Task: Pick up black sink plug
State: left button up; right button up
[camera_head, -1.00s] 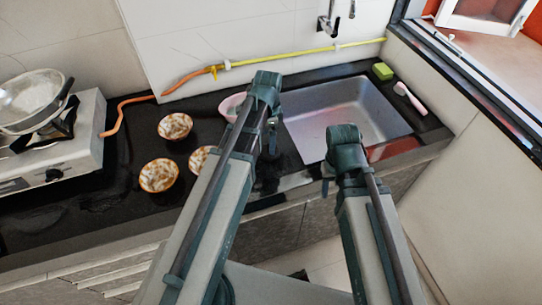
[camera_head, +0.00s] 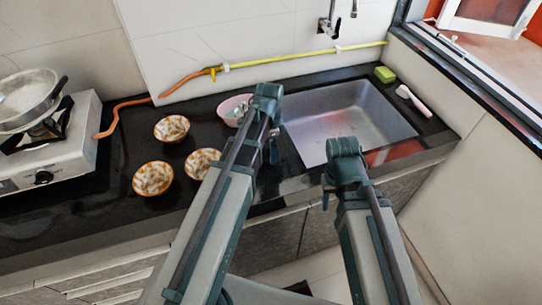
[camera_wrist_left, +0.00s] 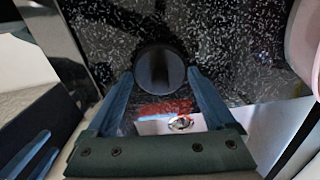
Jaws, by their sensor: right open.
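The black sink plug (camera_wrist_left: 160,70) is a round, dark disc seen in the left wrist view. The two blue fingers of my left gripper (camera_wrist_left: 161,76) are spread, with a tip at either side of the plug. I cannot tell whether they press on it, or whether it rests on the speckled black counter. In the head view my left gripper (camera_head: 272,150) is at the sink's left edge, its fingers mostly hidden by its arm, and the plug is not seen. My right gripper (camera_head: 326,196) hangs near the counter's front edge; its open fingers show at lower left in the left wrist view.
The sink (camera_head: 340,115) lies right of my left gripper. A pink bowl (camera_head: 233,107) stands just behind that arm. Patterned bowls (camera_head: 172,128) stand to the left, and a stove (camera_head: 50,150) with a pan is at far left.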

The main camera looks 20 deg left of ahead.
pick_arm(q)
jog(key=c, duration=0.9)
jog(key=shift+o, duration=0.2)
jog(key=shift+r, duration=0.1)
jog(key=shift+r+p, duration=0.85)
jog(key=shift+p, duration=0.1)
notch_tip(320, 180, up, 2)
jog(key=shift+p, duration=1)
jog(key=s+d, duration=0.3)
jog(key=d, duration=0.1)
jog(key=s+d, duration=0.3)
jog(key=s, duration=0.1)
jog(key=s+d+r+p, duration=0.1)
jog(key=s+d, duration=0.3)
jog(key=shift+d, duration=0.3)
